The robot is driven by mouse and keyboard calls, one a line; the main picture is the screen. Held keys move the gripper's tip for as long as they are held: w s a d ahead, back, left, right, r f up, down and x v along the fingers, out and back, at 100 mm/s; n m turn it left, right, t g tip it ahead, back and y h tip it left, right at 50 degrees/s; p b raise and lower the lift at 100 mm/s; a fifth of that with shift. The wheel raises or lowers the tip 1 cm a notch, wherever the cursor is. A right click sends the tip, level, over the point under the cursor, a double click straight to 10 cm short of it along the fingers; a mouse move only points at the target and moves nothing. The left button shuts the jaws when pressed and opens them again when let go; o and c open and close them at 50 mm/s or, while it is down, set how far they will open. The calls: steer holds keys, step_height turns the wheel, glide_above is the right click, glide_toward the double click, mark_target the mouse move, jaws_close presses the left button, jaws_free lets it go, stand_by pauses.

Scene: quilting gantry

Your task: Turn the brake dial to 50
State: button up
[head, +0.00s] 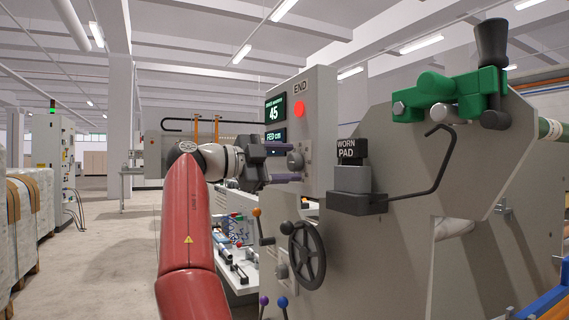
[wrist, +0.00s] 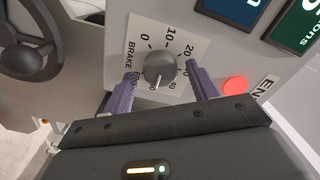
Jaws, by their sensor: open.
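The brake dial (wrist: 160,69) is a dark grey round knob on a pale scale plate marked BRAKE. The green brake readout (head: 274,112) in the head view shows 45. My gripper (wrist: 162,70) is open, with one purple finger on each side of the dial; I cannot tell whether they touch it. In the head view my gripper (head: 297,163) is at the panel front.
A red button (wrist: 234,84) sits right of the dial, and it also shows in the head view (head: 299,108). A black handwheel (head: 307,255) and ball-topped levers are below. A bent black rod (head: 440,165) and WORN PAD block (head: 352,150) stand to the right.

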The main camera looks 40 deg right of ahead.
steer(key=v, duration=0.8)
steer(key=shift+p, duration=0.35)
